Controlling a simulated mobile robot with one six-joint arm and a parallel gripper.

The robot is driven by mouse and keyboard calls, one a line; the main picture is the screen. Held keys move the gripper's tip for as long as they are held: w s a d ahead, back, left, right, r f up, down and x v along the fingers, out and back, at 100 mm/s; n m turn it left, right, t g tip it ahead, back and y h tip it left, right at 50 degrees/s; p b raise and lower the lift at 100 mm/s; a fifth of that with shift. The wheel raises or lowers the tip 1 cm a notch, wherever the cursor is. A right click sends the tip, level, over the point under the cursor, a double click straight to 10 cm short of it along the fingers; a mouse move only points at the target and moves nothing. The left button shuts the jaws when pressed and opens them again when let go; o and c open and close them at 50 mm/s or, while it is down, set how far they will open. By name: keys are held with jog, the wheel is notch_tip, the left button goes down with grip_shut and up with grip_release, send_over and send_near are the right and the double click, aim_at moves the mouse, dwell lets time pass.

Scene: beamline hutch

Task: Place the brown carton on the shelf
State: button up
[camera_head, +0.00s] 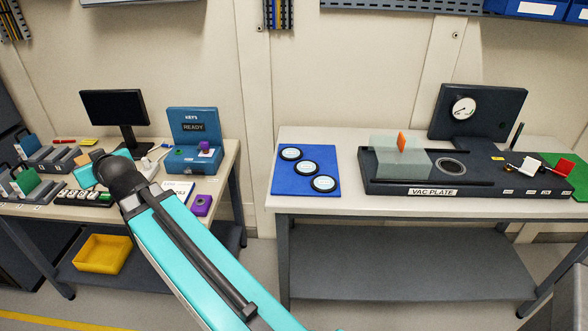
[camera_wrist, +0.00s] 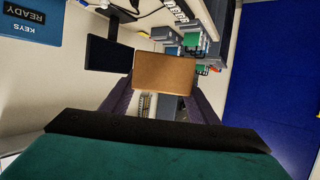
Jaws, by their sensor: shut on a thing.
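The brown carton (camera_wrist: 165,72) sits between the two dark fingers of my gripper (camera_wrist: 160,92) in the wrist view, shut on its sides. In the head view a small tan patch (camera_head: 82,159) by my wrist above the left table may be the carton; my arm hides most of the gripper there. A grey lower shelf (camera_head: 400,265) lies bare under the right table. Another lower shelf (camera_head: 140,255) under the left table bears a yellow tray (camera_head: 102,254). I cannot tell which shelf is meant.
The left table holds a monitor (camera_head: 114,108), a blue key box (camera_head: 194,140), a purple block (camera_head: 202,205) and several slotted racks. The right table (camera_head: 300,205) carries a blue mat (camera_head: 280,182) with rings and a dark vacuum plate (camera_head: 390,187). Blue bins (camera_head: 535,8) sit high on the wall.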

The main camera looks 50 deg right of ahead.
jog(key=s+d+f+m+h+b, duration=0.1)
jog(key=s+d+f+b, duration=0.3)
jog(key=d, duration=0.8)
jog(key=s+d+f+m+h+b, duration=0.1)
jog(key=s+d+h+b, duration=0.3)
jog(key=d, duration=0.8)
jog(key=s+d+f+m+y+b, duration=0.1)
jog(key=s+d+f+m+b, duration=0.15)
jog(key=s+d, duration=0.6)
jog(key=s+d+f+h+b, duration=0.1)
jog(key=s+d+b, duration=0.2)
jog(key=s+d, duration=0.4)
jog(key=s+d+f+m+g+h+b, duration=0.1)
jog(key=s+d+b, duration=0.3)
jog(key=s+d, duration=0.4)
jog(key=s+d+f+g+h+b, duration=0.1)
jog(key=s+d+f+b, duration=0.2)
jog(key=s+d, duration=0.4)
jog(key=shift+s+d+m+b, duration=0.2)
jog(key=shift+s+b, duration=0.15)
jog(key=shift+s, duration=0.3)
jog(key=shift+s+d+m+b, duration=0.1)
jog(key=shift+s+d+b, duration=0.2)
jog(key=shift+s, duration=0.35)
jog(key=shift+s+d, duration=0.1)
jog(key=shift+s, duration=0.4)
